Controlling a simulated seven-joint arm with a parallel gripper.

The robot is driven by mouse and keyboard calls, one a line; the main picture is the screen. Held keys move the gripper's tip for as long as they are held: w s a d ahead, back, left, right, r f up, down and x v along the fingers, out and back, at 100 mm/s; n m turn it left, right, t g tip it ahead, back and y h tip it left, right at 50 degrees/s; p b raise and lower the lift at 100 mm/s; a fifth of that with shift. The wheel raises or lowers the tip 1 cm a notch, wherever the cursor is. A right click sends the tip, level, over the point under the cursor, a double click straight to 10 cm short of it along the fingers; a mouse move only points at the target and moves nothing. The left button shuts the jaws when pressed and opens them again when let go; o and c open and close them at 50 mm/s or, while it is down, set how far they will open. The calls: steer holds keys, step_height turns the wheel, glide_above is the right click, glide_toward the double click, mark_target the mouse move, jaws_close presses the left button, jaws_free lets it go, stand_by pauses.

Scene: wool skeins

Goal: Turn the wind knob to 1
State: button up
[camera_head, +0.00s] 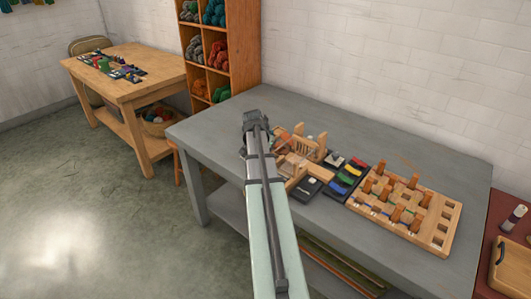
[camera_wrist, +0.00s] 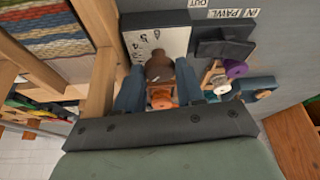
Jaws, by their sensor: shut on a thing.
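The wind knob (camera_wrist: 158,66) is a dark brown, rounded knob standing in front of a white plate (camera_wrist: 172,38) with black figures. The figures are small and partly covered, so I cannot tell which one the knob points at. My gripper (camera_wrist: 160,78) has its two blue-grey fingers on either side of the knob and is shut on it. An orange round piece (camera_wrist: 163,97) shows between the fingers, nearer the palm. In the head view my gripper (camera_head: 256,124) is over the grey table, and my arm hides the knob and plate.
Beside the plate are a dark block (camera_wrist: 222,48), a purple disc (camera_wrist: 236,69) and labels reading OUT, IN and PAWL. A wooden frame with woven cloth (camera_wrist: 45,35) stands close at left. A pegged wooden board (camera_head: 440,236) and coloured pieces lie right on the grey table (camera_head: 225,130).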

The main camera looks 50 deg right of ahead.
steer(key=o, duration=0.7)
steer(key=shift+o, duration=0.2)
steer(key=shift+m, duration=0.3)
steer(key=m, duration=0.1)
steer(key=m+g, duration=0.1)
steer(key=m, duration=0.1)
steer(key=shift+w+g, duration=0.2)
steer(key=shift+g, duration=0.1)
steer(key=shift+r+m, duration=0.15)
steer(key=shift+m, duration=0.35)
steer(key=v, duration=1.4)
steer(key=a+f+n+y, duration=0.1)
steer(key=a+f+n, duration=0.1)
steer(key=a+f, duration=0.4)
steer(key=a+f+n+g, duration=0.1)
steer(key=a+f+n, duration=0.2)
steer(key=a+f, duration=0.4)
steer(key=w+a+f+n+y, duration=0.1)
steer(key=a+f, duration=0.6)
steer(key=f, duration=1)
steer(key=shift+a+n+g+y, duration=0.25)
steer(key=shift+n+g+y, duration=0.05)
steer(key=shift+n, duration=0.6)
